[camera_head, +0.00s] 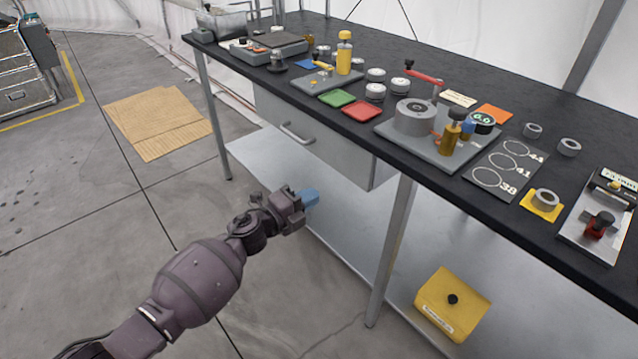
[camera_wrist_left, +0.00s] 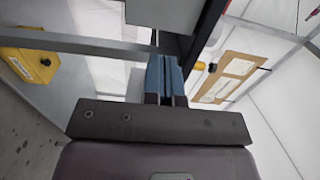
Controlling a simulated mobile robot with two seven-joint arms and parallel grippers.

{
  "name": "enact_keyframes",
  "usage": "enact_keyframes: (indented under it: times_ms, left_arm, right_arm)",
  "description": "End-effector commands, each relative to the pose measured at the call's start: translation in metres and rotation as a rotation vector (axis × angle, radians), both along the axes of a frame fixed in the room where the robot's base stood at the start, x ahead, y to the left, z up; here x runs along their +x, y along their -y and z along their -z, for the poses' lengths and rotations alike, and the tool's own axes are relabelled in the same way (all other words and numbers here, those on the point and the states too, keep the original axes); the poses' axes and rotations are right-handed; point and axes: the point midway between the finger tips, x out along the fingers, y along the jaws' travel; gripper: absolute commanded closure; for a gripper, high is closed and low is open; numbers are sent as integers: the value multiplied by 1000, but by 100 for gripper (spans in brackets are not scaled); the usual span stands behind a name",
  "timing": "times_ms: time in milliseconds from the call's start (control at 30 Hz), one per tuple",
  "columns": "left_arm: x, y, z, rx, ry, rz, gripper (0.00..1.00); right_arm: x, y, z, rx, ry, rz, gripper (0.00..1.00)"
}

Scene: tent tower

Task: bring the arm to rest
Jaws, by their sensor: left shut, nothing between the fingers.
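My left arm comes in from the lower left in the head view. Its gripper (camera_head: 310,197) has blue fingertips and hangs in front of the workbench (camera_head: 520,225), below the black top and close to the grey drawer (camera_head: 315,140). In the left wrist view the two blue fingers of my left gripper (camera_wrist_left: 164,75) lie together, with nothing between them. The gripper appears clear of the bench. My right gripper is in neither view.
The bench top carries a grey fixture (camera_head: 415,118), a red tray (camera_head: 362,111), a green tray (camera_head: 337,98) and several metal rings. A yellow box (camera_head: 452,303) sits on the lower shelf. A bench leg (camera_head: 392,250) stands right of the gripper. Open floor lies left.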

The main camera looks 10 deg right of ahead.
Motion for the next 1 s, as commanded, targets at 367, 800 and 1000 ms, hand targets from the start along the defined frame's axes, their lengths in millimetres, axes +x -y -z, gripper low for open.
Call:
enact_keyframes:
  times_ms: [367, 800, 1000]
  left_arm:
    - [7, -7, -3, -47, -59, -71, 100]
    - [0, -43, -83, -484, -329, -316, 100]
    - [-29, -80, -80, -644, -490, -422, 100]
  right_arm:
    - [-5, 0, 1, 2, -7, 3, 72]
    - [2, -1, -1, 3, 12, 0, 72]
    - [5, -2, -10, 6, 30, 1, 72]
